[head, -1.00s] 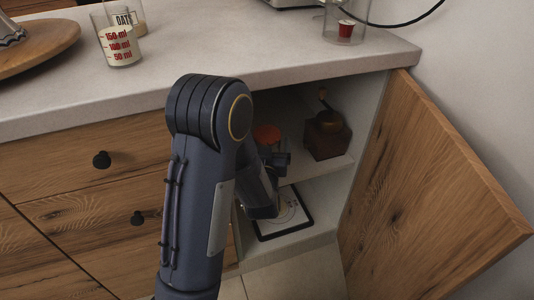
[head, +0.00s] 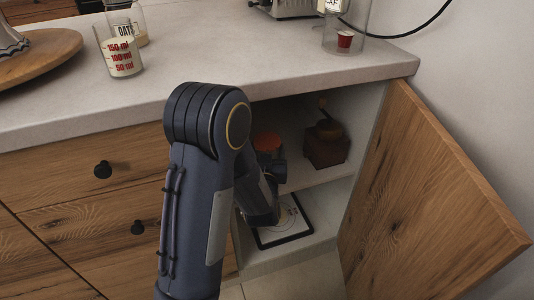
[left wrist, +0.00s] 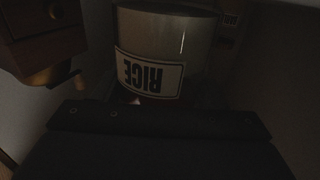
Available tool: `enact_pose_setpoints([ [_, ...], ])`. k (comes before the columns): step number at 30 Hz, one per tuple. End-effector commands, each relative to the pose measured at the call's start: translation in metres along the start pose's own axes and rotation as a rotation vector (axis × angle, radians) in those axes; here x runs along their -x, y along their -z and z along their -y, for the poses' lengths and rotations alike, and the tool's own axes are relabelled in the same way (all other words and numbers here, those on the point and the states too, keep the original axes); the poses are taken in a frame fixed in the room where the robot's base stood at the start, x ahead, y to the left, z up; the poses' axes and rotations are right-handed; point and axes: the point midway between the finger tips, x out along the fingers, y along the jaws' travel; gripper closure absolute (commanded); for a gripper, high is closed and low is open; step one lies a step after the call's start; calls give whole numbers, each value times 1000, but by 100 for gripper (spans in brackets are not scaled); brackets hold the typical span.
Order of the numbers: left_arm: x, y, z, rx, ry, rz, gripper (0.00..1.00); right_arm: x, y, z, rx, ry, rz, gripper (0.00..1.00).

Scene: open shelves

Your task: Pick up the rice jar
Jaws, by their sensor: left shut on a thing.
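The rice jar (left wrist: 150,60) fills the upper middle of the left wrist view, with its RICE label upside down in that picture. In the head view a jar with an orange lid (head: 267,141) stands in the open cabinet; it appears to be the same jar. My left gripper (head: 275,172) reaches into the cabinet right at this jar and is shut on it. The fingertips are mostly hidden, and the dark gripper body covers the bottom of the left wrist view. I cannot tell if the jar is clear of the shelf. My right gripper is not in view.
A brown grinder (head: 326,145) stands close to the right of the jar on the shelf. A framed tablet-like item (head: 283,222) lies on the level below. The open wooden door (head: 425,190) bounds the right side, and the countertop (head: 220,75) overhangs above.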

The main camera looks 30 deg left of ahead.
Motion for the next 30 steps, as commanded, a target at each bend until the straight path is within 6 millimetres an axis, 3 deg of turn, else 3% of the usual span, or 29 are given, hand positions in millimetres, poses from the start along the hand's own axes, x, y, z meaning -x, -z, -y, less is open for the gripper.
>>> enact_pose_setpoints([
  [7, 0, 38, 0, 3, 0, -5, 75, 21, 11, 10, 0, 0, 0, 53],
  [9, 14, 27, -1, 2, -2, -2, 75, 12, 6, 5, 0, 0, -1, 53],
  [14, 48, 27, -1, 3, -4, -2, 75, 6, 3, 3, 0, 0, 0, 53],
  [24, 134, 26, -1, 2, -7, -4, 75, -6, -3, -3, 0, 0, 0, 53],
  [30, 144, 25, -1, 7, 5, -16, 75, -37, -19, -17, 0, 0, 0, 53],
])
